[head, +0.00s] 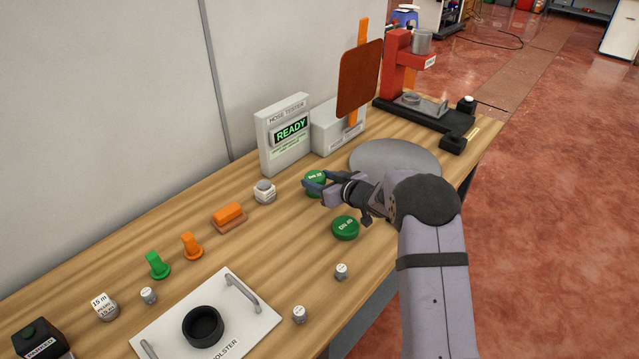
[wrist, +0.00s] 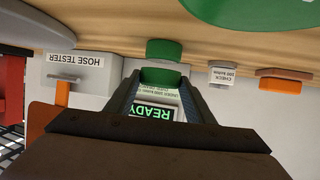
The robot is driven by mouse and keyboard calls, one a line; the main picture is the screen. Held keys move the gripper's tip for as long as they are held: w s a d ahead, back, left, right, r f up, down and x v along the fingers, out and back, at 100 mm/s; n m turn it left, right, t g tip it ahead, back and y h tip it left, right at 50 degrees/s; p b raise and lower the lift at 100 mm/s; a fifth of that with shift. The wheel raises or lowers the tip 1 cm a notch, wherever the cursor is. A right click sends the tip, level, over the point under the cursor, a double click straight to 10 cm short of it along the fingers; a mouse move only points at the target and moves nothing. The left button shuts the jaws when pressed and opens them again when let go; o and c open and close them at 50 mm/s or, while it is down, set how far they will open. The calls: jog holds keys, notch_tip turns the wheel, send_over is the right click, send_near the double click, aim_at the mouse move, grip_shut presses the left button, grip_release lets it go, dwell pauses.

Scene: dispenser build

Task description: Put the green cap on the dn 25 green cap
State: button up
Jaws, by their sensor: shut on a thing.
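My gripper (head: 314,186) is at a green cap (head: 318,177) with a white DN label, whose number I cannot read surely. In the wrist view my gripper (wrist: 160,88) is shut on a small green piece (wrist: 160,76), which I take as the green cap. Another green round piece (wrist: 164,49) shows just beyond it, towards the table. I cannot tell whether the two touch. A second green cap (head: 345,228) marked DN 40 lies on the table, nearer the front. My fingers partly hide the far cap in the head view.
The hose tester (head: 284,133) with its READY screen stands behind my gripper, beside a box with an orange paddle (head: 358,80). A grey disc (head: 395,159) lies right. A small white piece (head: 264,191) and an orange block (head: 229,215) lie left. Open wood surrounds the DN 40 cap.

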jog(key=shift+f, duration=0.55)
jog(key=shift+f, duration=0.2)
jog(key=o, duration=1)
jog(key=shift+r, duration=0.1)
jog(key=shift+r, duration=0.2)
jog(key=v, duration=1.2)
jog(key=shift+b, duration=0.4)
